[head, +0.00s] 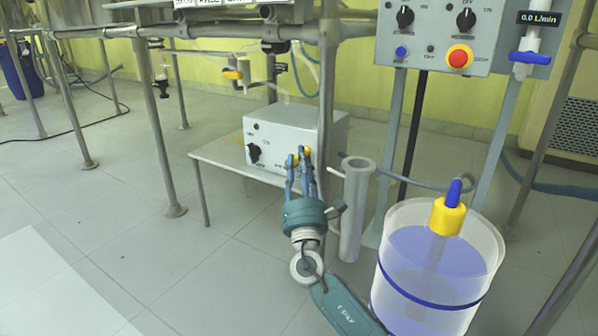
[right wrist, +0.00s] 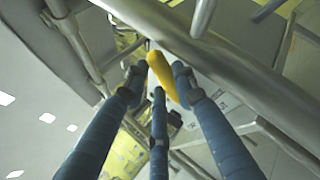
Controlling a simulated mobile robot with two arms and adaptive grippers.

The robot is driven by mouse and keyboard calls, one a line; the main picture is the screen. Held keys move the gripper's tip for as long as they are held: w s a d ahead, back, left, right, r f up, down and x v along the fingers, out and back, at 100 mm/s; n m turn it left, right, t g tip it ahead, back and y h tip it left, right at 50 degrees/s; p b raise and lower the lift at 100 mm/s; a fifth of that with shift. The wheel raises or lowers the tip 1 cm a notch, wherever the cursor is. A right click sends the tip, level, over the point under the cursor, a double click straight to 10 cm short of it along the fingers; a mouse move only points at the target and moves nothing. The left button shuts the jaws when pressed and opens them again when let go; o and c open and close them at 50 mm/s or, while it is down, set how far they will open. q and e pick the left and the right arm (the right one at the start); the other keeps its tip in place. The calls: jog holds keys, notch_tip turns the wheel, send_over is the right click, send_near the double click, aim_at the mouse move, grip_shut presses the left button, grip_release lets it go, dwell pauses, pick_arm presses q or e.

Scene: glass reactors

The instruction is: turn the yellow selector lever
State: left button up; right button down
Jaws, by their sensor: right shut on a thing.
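The yellow selector lever (head: 307,150) is on the front of a white box (head: 267,133), partly covered by my fingers. It also shows in the right wrist view as a yellow bar (right wrist: 163,77), slanted between the fingertips. My right gripper (head: 299,157) reaches in from below. It is shut on the lever, with blue fingers on both sides of it in the right wrist view (right wrist: 157,85). My left gripper is not in view.
The box stands on a low table (head: 215,157). A metal pole (head: 327,80) rises close to the gripper, and a grey cylinder (head: 352,210) stands right of it. A bucket of violet liquid (head: 435,265) is at the lower right.

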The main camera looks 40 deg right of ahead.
jog(key=shift+f+m, duration=0.15)
jog(key=shift+m, duration=0.15)
jog(key=c, duration=1.4)
grip_release()
